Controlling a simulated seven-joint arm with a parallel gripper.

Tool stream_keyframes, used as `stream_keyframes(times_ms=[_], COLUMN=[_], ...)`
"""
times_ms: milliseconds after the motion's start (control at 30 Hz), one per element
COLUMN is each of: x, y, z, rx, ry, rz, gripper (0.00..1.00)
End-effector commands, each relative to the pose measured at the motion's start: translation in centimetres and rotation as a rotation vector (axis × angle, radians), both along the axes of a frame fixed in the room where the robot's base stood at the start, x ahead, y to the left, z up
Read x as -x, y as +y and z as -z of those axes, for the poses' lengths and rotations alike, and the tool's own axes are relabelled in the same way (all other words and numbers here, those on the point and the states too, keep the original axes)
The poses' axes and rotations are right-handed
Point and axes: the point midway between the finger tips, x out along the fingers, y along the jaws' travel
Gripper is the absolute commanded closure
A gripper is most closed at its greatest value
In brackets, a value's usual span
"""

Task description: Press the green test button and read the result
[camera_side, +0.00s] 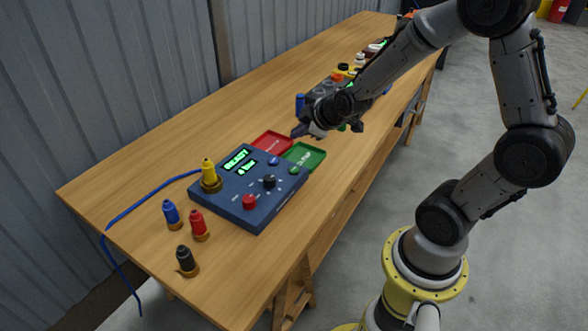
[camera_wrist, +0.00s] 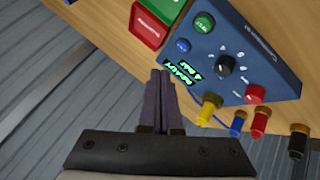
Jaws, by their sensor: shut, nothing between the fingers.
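The blue test box (camera_side: 262,212) stands on the near part of the wooden bench. Its green button (camera_side: 294,170) is at the box's far right corner and also shows in the wrist view (camera_wrist: 204,22). My gripper (camera_side: 298,132) is above the bench, beyond the box. In the wrist view my gripper (camera_wrist: 160,74) is shut and empty, its fingertips beside the display, apart from the green button.
A blue button (camera_wrist: 183,45), black knob (camera_side: 269,181) and red knob (camera_side: 249,202) share the panel. A yellow fitting (camera_side: 209,172) stands at the box's left. Red (camera_side: 272,142) and green (camera_side: 305,154) trays lie beyond. Blue, red and black fittings stand in front.

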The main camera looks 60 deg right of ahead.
Motion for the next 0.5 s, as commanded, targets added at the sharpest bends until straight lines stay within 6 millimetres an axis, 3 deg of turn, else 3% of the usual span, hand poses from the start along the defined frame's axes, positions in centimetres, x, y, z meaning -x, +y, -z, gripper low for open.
stream_keyframes(times_ms=[267,500], x=[0.0,0.0], y=[0.0,0.0], z=[0.1,2.1], rx=[-0.001,-0.001], ry=[0.001,0.003], rz=[-0.001,-0.001], gripper=[1.0,1.0])
